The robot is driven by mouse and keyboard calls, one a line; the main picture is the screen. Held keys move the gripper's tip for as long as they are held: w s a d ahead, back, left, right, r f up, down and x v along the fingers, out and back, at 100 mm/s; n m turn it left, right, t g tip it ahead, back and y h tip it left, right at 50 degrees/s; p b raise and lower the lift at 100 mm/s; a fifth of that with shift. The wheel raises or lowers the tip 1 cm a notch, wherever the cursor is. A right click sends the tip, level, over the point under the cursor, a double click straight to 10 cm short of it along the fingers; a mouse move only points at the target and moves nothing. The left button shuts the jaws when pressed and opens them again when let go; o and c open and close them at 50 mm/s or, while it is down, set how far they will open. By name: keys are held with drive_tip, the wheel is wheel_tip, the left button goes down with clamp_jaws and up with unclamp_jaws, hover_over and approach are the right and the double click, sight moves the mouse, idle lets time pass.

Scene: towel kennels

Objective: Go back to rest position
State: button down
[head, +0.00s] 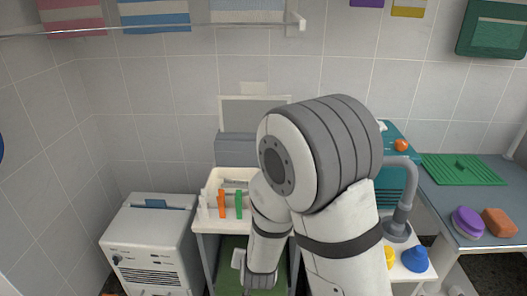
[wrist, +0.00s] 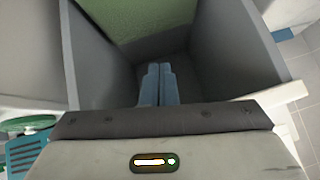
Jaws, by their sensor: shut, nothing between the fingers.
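My gripper (wrist: 158,84) shows in the wrist view with its two blue-grey fingers together and nothing between them. It points into an open grey compartment (wrist: 262,62) with a green panel (wrist: 150,18) at the far side. In the head view my arm fills the middle, bent down in front of the white cart, and the fingertips are hidden. A green surface (head: 231,254) shows low in the cart beside my arm.
A white machine (head: 150,240) stands at the left. Orange (head: 221,204) and green bottles (head: 239,205) stand on the cart. At the right, a counter (head: 440,205) holds a green mat (head: 462,169), a purple item (head: 467,221) and an orange sponge (head: 499,222). A rail (head: 150,28) hangs above.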

drive_tip(key=s+d+r+g+p, duration=0.1)
drive_tip(key=s+d+r+p, duration=0.15)
drive_tip(key=r, duration=0.55)
drive_tip(key=s+d+r+n+g+p, duration=0.1)
drive_tip(key=d+r+p, duration=0.25)
drive_tip(key=r, duration=0.35)
drive_tip(key=s+d+r+g+p, duration=0.1)
drive_tip(key=d+r+p, duration=0.2)
drive_tip(key=r, duration=0.5)
drive_tip(key=s+d+r+n+g+h+p, duration=0.1)
drive_tip(key=s+d+r+g+p, duration=0.2)
drive_tip(key=s+d+r+p, duration=0.3)
drive_tip(key=s+d+r, duration=0.3)
drive_tip(key=s+r, duration=0.2)
drive_tip(key=r, duration=0.2)
drive_tip(key=shift+s+d+r, duration=0.15)
drive_tip(key=shift+s, duration=0.25)
